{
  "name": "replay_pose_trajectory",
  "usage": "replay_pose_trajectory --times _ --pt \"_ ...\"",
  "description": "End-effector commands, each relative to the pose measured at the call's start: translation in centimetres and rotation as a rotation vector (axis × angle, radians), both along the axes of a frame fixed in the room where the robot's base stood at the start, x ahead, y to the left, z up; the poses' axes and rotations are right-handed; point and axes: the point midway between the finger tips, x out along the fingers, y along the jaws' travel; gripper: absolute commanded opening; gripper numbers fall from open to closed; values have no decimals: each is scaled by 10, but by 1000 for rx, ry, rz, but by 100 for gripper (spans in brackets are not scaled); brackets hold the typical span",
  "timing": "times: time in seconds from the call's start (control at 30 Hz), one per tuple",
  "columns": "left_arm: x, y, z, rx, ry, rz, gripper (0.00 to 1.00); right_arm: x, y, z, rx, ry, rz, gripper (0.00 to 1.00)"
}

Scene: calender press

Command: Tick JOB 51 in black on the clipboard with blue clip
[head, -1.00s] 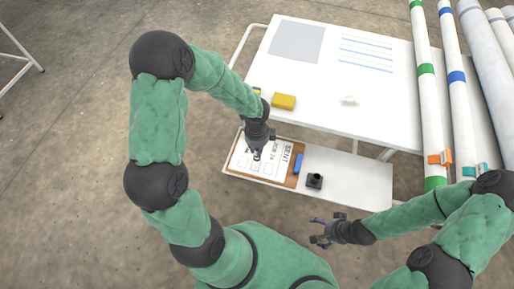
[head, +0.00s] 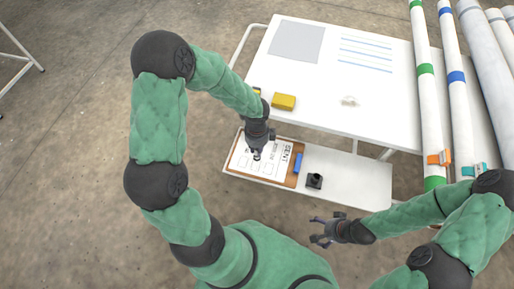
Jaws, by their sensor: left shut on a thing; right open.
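The clipboard (head: 292,179) with the blue clip (head: 298,163) lies on the low white shelf, its clip end to the right. Its white sheet (head: 272,166) carries printed words and a row of boxes; the job numbers are too small to read surely. My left gripper (head: 256,155) is over the sheet's left part, pointing down and shut on a thin dark thing, probably a pen, mostly hidden by the fingers. I cannot tell whether its tip touches the paper. My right gripper (head: 318,231) is open and empty over the floor, in front of the shelf.
A small black block-like object (head: 314,181) stands on the shelf (head: 355,188) right of the clipboard. The white table (head: 330,95) behind holds a yellow block (head: 284,102), a small white item (head: 349,101) and a grey square (head: 297,42). Long rolls (head: 424,100) stand at the right.

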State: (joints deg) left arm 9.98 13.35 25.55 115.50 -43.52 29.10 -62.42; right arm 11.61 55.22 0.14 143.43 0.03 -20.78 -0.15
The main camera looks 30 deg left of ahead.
Motion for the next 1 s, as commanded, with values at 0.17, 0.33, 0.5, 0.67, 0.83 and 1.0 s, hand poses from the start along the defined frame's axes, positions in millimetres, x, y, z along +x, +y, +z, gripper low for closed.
replay_pose_trajectory --times 0.17,0.33,0.5,0.67,0.83,1.0 --pt "0 0 0 0 0 0 0 0 0 0 0 0 0 87" --pt "0 0 -1 0 0 0 0 0 0 -1 0 0 0 87" --pt "0 0 -3 0 0 0 0 0 0 -2 0 0 0 87" --pt "0 0 -5 0 0 0 0 0 0 -3 0 0 0 87" --pt "0 0 -6 0 0 0 0 0 0 -5 0 0 0 87" --pt "0 0 -8 0 0 0 0 0 0 -6 0 0 0 87"
